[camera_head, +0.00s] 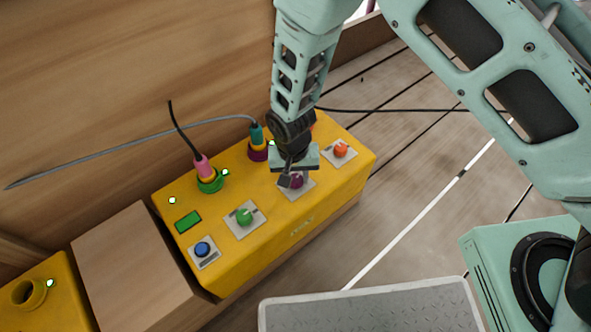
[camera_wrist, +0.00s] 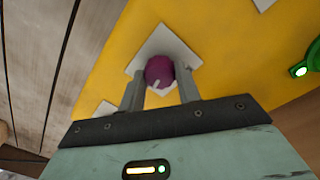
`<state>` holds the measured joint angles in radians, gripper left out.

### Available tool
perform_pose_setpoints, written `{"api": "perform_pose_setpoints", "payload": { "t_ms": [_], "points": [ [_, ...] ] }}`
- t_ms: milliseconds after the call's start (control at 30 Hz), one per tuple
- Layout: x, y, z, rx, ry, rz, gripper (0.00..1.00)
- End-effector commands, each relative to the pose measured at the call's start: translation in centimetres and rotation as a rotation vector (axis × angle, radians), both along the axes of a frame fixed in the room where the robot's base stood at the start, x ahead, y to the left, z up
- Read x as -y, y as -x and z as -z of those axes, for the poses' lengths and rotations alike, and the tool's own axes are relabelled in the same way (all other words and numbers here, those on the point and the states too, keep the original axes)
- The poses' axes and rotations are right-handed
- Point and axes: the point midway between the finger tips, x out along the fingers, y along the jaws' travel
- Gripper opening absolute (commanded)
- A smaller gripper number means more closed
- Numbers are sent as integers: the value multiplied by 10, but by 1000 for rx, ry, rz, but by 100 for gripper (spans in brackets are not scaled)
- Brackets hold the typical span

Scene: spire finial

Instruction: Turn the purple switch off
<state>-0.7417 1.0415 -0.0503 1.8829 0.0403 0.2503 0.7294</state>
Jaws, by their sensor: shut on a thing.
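The purple switch (camera_wrist: 160,71) is a round knob on a pale square plate (camera_wrist: 178,40), on top of a yellow box (camera_head: 265,240). In the head view the knob (camera_head: 296,180) is partly hidden behind my gripper (camera_head: 291,178). My gripper points down at the knob. In the wrist view my gripper's (camera_wrist: 160,88) two grey fingers stand on either side of the knob, shut on it. A light mark shows on the knob's lower edge in the wrist view.
The box also carries a green knob (camera_head: 244,216), an orange knob (camera_head: 340,150) and a blue button (camera_head: 203,249). A pink plug (camera_head: 203,167) and a teal plug (camera_head: 257,135) with cables stand along the back. A grey ridged platform (camera_head: 370,308) lies in front.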

Motion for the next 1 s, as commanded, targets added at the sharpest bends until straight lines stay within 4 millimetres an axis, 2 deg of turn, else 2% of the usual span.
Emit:
{"api": "perform_pose_setpoints", "payload": {
  "t_ms": [33,1000],
  "points": [
    [1,0,-5,-1,1,-42,10],
    [1,1,-3,-1,0,-958,10]
  ]
}}
